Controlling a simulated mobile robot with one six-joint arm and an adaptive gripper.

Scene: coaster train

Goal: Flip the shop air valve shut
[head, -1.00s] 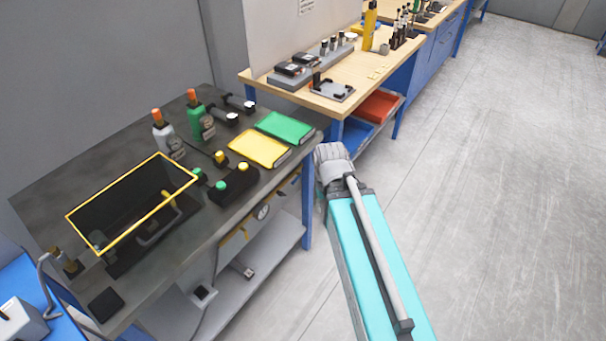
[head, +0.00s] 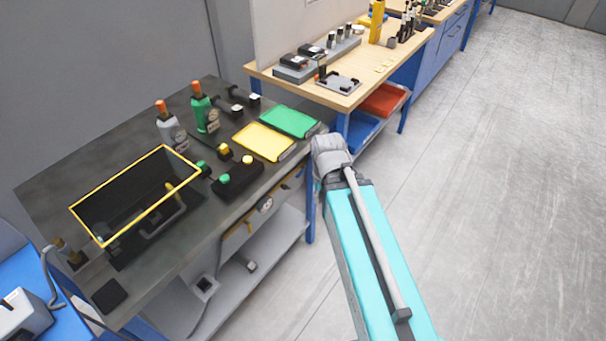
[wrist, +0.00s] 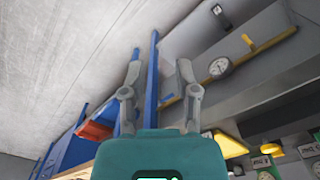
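In the wrist view a brass-coloured pipe (wrist: 262,47) runs along the grey panel under the dark bench, with a round white-faced gauge (wrist: 220,67) on it. A small yellow lever-like piece (wrist: 247,41) stands out across the pipe; it may be the shop air valve's handle. The gauge (head: 266,204) also shows below the bench edge in the head view, but the lever is too small to make out there. My gripper (wrist: 160,76) is open and empty, apart from the pipe, which lies to its right in the wrist view.
The dark bench (head: 120,290) carries a yellow-edged guard (head: 135,195), two bottles, a button box (head: 238,180) and yellow and green trays. A blue bench leg (wrist: 152,80) stands close behind my fingers in the wrist view. The floor at right (head: 500,180) is clear.

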